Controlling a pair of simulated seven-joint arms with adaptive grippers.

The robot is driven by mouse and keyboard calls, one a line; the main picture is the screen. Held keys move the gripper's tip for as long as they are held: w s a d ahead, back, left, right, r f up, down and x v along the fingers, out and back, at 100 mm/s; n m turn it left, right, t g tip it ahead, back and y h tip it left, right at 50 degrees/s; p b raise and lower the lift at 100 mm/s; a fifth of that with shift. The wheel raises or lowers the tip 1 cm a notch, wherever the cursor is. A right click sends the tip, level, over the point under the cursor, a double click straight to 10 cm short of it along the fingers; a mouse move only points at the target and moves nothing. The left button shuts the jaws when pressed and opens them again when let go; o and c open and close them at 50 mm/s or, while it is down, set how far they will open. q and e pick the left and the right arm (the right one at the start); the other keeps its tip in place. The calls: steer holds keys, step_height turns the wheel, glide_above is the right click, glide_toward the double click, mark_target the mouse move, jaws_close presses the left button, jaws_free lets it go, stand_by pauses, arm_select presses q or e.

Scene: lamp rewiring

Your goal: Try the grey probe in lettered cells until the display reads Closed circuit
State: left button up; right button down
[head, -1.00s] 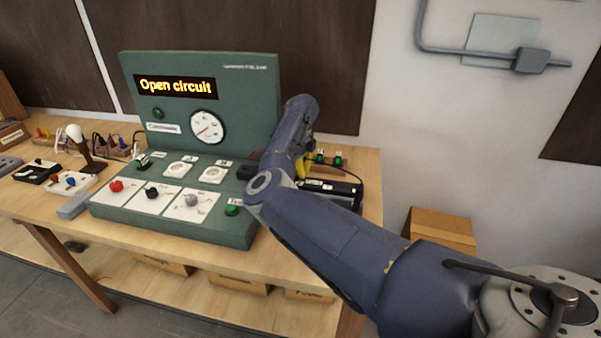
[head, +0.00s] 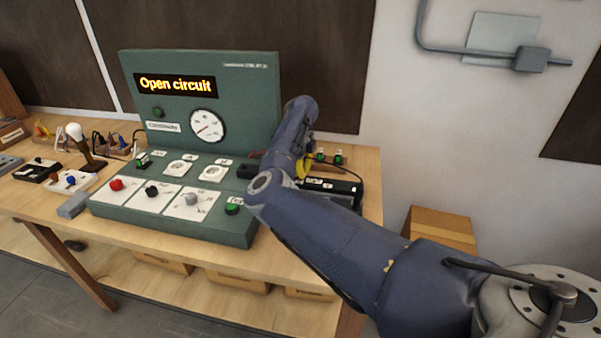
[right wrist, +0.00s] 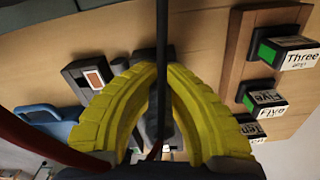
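The display (head: 175,85) on the green test panel (head: 245,100) reads "Open circuit". In the head view my right gripper (head: 301,168) shows only as a bit of yellow, mostly behind my arm, near a long black unit with small white labels (head: 335,187). In the right wrist view the yellow fingers (right wrist: 160,78) close around a slim dark rod (right wrist: 163,40), which looks like the grey probe. Its tip is not clear, and I cannot tell whether it touches a cell. I cannot read any cell letters. My left gripper is out of view.
A fuse rack with "Three", "Five" and "Ten" labels (right wrist: 280,50) stands close right of the fingers. A red lead (right wrist: 45,142) crosses at lower left. The panel carries a gauge (head: 207,126) and red, black and grey knobs. A lamp bulb (head: 75,132) stands at left.

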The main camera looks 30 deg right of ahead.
steer(key=shift+f, duration=0.1)
steer(key=c, duration=1.5)
jaws_free()
